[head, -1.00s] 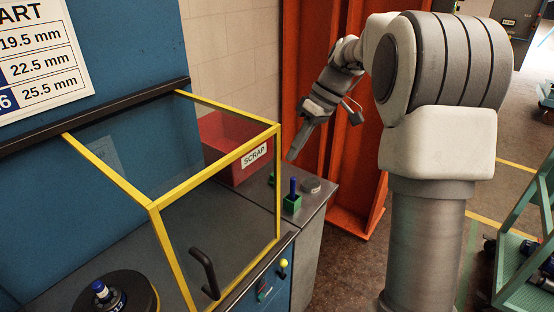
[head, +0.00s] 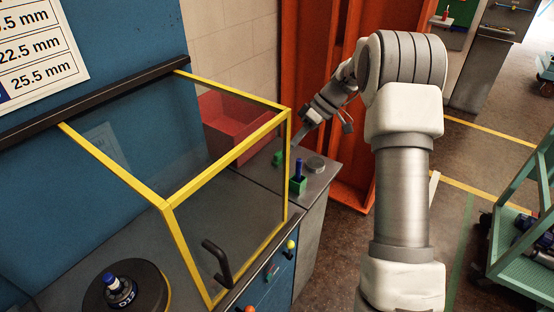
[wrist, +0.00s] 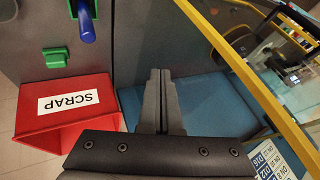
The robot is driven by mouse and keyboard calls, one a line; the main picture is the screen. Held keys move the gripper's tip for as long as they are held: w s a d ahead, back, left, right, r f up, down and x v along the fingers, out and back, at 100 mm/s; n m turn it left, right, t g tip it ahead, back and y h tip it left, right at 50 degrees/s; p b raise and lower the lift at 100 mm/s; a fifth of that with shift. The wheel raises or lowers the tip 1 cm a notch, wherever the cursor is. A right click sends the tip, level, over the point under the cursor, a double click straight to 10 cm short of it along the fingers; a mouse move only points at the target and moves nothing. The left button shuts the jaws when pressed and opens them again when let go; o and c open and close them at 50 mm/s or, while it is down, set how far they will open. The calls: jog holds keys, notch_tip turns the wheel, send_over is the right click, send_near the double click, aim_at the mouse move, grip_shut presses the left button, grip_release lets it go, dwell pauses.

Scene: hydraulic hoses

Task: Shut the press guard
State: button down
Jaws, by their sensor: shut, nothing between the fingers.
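The press guard (head: 188,262) is a yellow frame with clear panels and a black handle (head: 217,263) on its front. In the head view it stands at the right part of the press bed. My gripper (head: 303,138) is at the far right side of the guard, above the side bench, and looks apart from the frame. In the wrist view its two fingers (wrist: 161,76) are together and empty. A yellow guard bar (wrist: 245,75) runs to their right.
A red scrap bin (head: 232,125) sits behind the guard's right side and shows near the fingers in the wrist view (wrist: 40,112). A green block with a blue pin (head: 298,182) stands on the side bench. An orange column (head: 350,185) is behind my arm. A green cart (head: 525,240) is at right.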

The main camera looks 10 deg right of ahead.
jog(key=shift+s+a+f+p, duration=0.15)
jog(key=shift+s+a+f, duration=0.15)
jog(key=shift+s+a, duration=0.3)
jog(key=shift+s+a+f+p, duration=0.2)
jog(key=shift+s+a+f, duration=0.2)
jog(key=shift+a, duration=0.45)
jog(key=shift+s+a+f+p, duration=0.15)
jog(key=shift+s+a+f, duration=0.1)
jog(key=shift+s+a, duration=0.35)
jog(key=shift+a, duration=0.2)
jog(key=s+a+b, duration=1.2)
jog(key=s+a, duration=0.6)
jog(key=s, duration=0.1)
jog(key=shift+a, duration=0.35)
